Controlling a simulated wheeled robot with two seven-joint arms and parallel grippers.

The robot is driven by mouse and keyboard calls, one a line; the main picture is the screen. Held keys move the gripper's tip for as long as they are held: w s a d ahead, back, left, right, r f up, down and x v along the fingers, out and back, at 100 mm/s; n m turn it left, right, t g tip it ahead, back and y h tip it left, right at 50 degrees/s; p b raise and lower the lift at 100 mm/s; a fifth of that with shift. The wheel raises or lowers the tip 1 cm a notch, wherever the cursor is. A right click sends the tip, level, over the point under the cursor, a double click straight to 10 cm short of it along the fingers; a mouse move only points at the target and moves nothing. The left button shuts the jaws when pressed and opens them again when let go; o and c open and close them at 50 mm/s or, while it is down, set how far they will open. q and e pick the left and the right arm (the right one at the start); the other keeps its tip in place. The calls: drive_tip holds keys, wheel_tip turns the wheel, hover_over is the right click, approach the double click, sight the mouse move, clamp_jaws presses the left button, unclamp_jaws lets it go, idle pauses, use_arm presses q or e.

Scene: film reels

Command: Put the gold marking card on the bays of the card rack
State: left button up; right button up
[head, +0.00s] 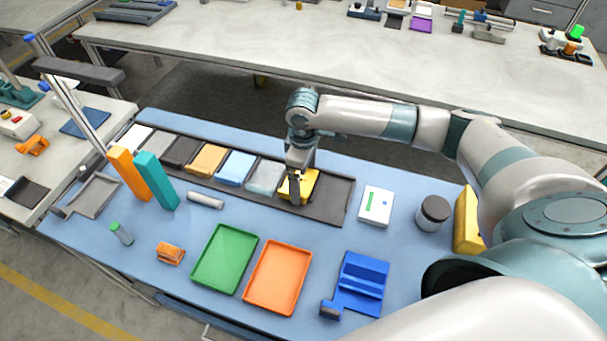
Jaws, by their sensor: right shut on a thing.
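The card rack (330,203) is a long dark strip along the back of the blue mat. Its bays hold a row of cards in white, greys, dark, tan-orange and light blue, and its right-end bay looks empty. My right gripper (298,192) points down over the rack and is shut on the gold marking card (308,181). The card is at the bay just left of the empty end bay. The gripper hides part of the card, so I cannot tell whether it touches the rack. My left gripper is not in view.
A white box (376,206) and a dark-lidded jar (434,213) stand right of the rack. In front are a green tray (225,258), an orange tray (278,277) and a blue stand (358,285). Upright orange (129,173) and teal (157,181) blocks stand near the rack's left end.

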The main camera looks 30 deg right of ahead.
sight(303, 184)
drive_tip(key=shift+f, duration=0.3)
drive_tip(key=shift+s+a+f, duration=0.1)
drive_tip(key=shift+s+f, duration=0.15)
drive_tip(key=shift+f, duration=0.05)
drive_tip(key=o, duration=0.8)
drive_tip(key=shift+o, duration=0.2)
drive_tip(key=shift+s+f, duration=0.1)
drive_tip(key=shift+s, duration=0.05)
drive_tip(key=shift+w+r, duration=0.2)
drive_tip(key=shift+r, duration=0.35)
wheel_tip(303, 184, up, 12)
drive_tip(key=b, duration=0.2)
drive_tip(key=shift+w+r+b, duration=0.2)
drive_tip(key=shift+b, duration=0.2)
